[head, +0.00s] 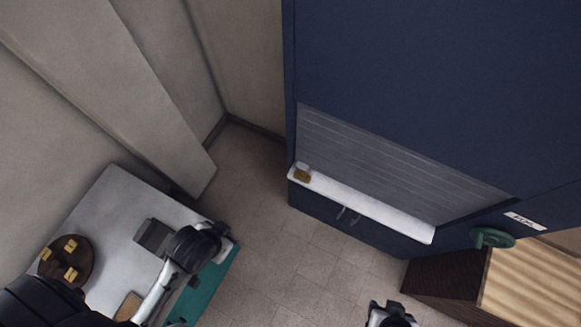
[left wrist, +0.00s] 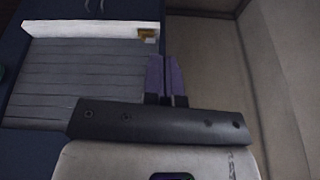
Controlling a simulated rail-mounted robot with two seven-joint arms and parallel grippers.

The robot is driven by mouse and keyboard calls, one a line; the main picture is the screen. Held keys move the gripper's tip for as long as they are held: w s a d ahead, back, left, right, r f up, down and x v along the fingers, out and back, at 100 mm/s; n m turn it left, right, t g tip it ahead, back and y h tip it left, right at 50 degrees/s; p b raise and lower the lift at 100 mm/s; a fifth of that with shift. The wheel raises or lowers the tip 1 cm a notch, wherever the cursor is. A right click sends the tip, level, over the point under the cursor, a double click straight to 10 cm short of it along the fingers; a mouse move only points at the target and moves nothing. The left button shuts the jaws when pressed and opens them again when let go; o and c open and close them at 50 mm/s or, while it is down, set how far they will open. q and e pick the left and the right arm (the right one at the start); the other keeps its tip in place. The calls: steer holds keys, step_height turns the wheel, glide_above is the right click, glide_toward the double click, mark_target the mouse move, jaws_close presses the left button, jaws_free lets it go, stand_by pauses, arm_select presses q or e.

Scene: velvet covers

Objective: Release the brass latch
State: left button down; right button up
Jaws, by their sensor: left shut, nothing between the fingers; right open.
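The brass latch (head: 302,175) is a small block at the left end of a white bar (head: 365,207) along the bottom of a grey slatted shutter (head: 390,165) on a dark blue cabinet. In the left wrist view the latch (left wrist: 147,35) is at the bar's right end. My left gripper (left wrist: 167,62) shows there as purple fingers, shut and empty, beside the shutter and appearing a little right of the latch; the gap in depth is unclear. My right gripper (head: 391,310) is open at the bottom edge of the head view, away from the latch and only partly visible.
A table (head: 105,205) at left holds a round brown tray (head: 48,262) with brass-coloured blocks, a grey block (head: 153,237) and a teal mat (head: 215,285). A green handwheel (head: 493,238) sits by a wooden unit (head: 530,285) at right. Tiled floor lies between.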

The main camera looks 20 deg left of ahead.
arm_select(q)
steer(key=w+a+f+n+h+b, duration=0.1)
steer(key=w+f+n+h+b, duration=0.15)
steer(key=w+f+b, duration=0.5)
steer(key=w+f+n+g+h+b, duration=0.15)
steer(key=f+n+b, duration=0.3)
steer(key=f, duration=0.55)
steer(key=w+a+f+n+h+b, duration=0.1)
steer(key=w+f+n+h+b, duration=0.15)
steer(key=w+f+b, duration=0.4)
steer(key=w+a+f+n+t+h+b, duration=0.2)
steer(key=w+a+f+n+h+b, duration=0.1)
steer(key=w+n+b, duration=0.4)
steer(key=w+a+f+n+t+h+b, duration=0.2)
steer(key=w+f+n+h+b, duration=0.3)
steer(key=b, duration=0.7)
steer(key=w+a+f+n, duration=0.1)
steer(key=w+f+n, duration=0.1)
steer(key=w+n, duration=0.1)
steer(key=shift+w+f, duration=0.35)
steer(key=shift+w, duration=0.5)
arm_select(e)
step_height(320, 180, down, 37)
steer(key=shift+d+f, duration=0.15)
steer(key=shift+d, duration=0.15)
arm_select(q)
steer(key=shift+t, duration=0.25)
